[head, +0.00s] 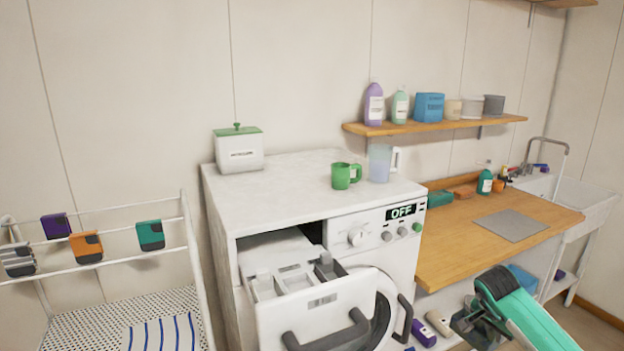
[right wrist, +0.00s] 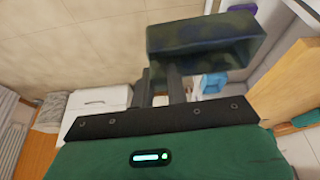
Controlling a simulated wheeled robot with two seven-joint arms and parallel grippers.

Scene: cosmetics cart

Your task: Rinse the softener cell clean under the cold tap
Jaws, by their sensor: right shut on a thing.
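My right gripper (head: 478,322) is low at the right in the head view, in front of the wooden counter. It is shut on a dark, box-shaped piece with blue-green blotches, which looks like the softener cell (right wrist: 205,40). The cell is held beyond the fingers in the right wrist view. The washer's detergent drawer (head: 315,300) is pulled out, with compartments showing on top. The sink (head: 590,205) is at the far right, with small red and blue tap parts (head: 540,167) behind it. My left gripper is not in view.
The washer (head: 375,225) carries a green mug (head: 341,176), a pale jug (head: 379,165) and a white canister (head: 239,152). The wooden counter (head: 470,235) has a grey mat (head: 510,225) and a green bottle (head: 485,181). A drying rack (head: 100,262) stands left.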

